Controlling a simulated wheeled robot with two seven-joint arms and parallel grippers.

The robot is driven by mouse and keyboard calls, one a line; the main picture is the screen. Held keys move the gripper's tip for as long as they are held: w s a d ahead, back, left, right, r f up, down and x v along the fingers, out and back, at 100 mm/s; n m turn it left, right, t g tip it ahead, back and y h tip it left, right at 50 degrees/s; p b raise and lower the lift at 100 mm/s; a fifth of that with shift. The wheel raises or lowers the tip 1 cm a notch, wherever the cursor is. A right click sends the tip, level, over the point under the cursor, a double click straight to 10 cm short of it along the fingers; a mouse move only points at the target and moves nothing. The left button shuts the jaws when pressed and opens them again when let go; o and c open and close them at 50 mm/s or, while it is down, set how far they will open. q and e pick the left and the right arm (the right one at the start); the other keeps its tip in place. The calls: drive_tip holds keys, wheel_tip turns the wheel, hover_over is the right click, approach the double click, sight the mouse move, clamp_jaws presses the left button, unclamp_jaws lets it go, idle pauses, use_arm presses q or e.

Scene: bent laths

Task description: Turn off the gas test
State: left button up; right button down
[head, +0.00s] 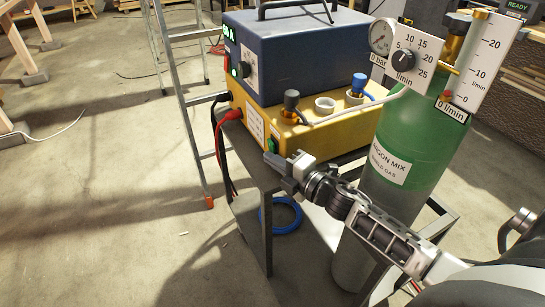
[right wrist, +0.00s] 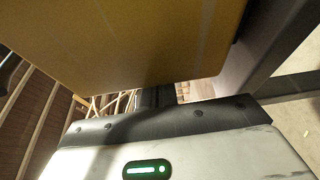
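The yellow unit (head: 330,122) under a dark blue box (head: 290,57) stands on a metal stand. Its near left face has white label panels and a small green switch (head: 272,145). My right gripper (head: 270,160) is just below that switch in the head view; whether it touches is unclear. Its fingers look shut and empty. In the right wrist view the yellow underside (right wrist: 130,45) fills the top, with the dark fingers (right wrist: 158,96) close to it. The green gas cylinder (head: 425,130) carries a flow meter (head: 478,60) reading 0 l/min and a 0 bar gauge (head: 381,36). My left gripper is not in view.
A black dial (head: 403,61) is on the regulator plate. Red and black cables plug into the unit's left end. A ladder (head: 185,90) stands behind at left. A blue hose coil (head: 281,214) lies below the stand. The floor at left is mostly clear.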

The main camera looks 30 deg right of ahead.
drive_tip(key=shift+w+a+f, duration=0.1)
drive_tip(key=shift+a+f, duration=0.05)
drive_tip(key=shift+a, duration=0.75)
drive_tip(key=shift+w+a+f, duration=0.1)
drive_tip(key=shift+a, duration=0.8)
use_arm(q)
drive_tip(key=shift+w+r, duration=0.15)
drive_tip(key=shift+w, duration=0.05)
use_arm(e)
drive_tip(key=v, duration=1)
drive_tip(key=shift+a, duration=0.25)
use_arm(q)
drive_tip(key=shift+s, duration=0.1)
use_arm(e)
drive_tip(key=shift+s+r, duration=0.1)
